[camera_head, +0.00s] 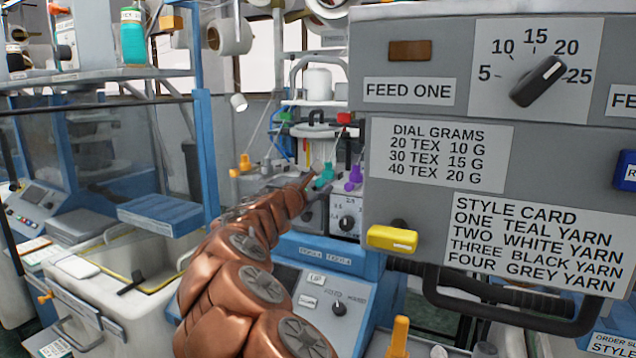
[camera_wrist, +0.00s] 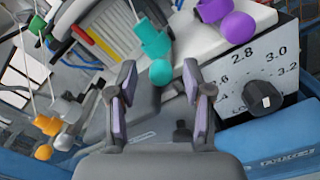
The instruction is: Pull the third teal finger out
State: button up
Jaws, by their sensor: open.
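The teal finger (camera_wrist: 154,42) has a rounded knob at its end. In the wrist view the knob appears in the gap between my gripper's (camera_wrist: 160,84) two spread fingertips, with nothing gripped. I cannot tell whether the knob is between the pads or just beyond them. In the head view the teal finger (camera_head: 325,176) stands just past the end of my arm, and my gripper (camera_head: 314,190) is small and partly hidden there. A purple finger (camera_wrist: 228,22) is right of the teal one; it also shows in the head view (camera_head: 354,177).
A dial (camera_wrist: 263,97) on a white scale sits close right of my gripper. Orange-yellow knobs (camera_wrist: 45,125) and a green part (camera_wrist: 38,26) are at left. Thin yarns hang nearby. A large grey panel (camera_head: 440,215) with a yellow block (camera_head: 392,238) stands right of my arm.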

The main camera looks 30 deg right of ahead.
jog(key=shift+w+d, duration=0.1)
jog(key=shift+d, duration=0.15)
jog(key=shift+c, duration=0.5)
grip_shut()
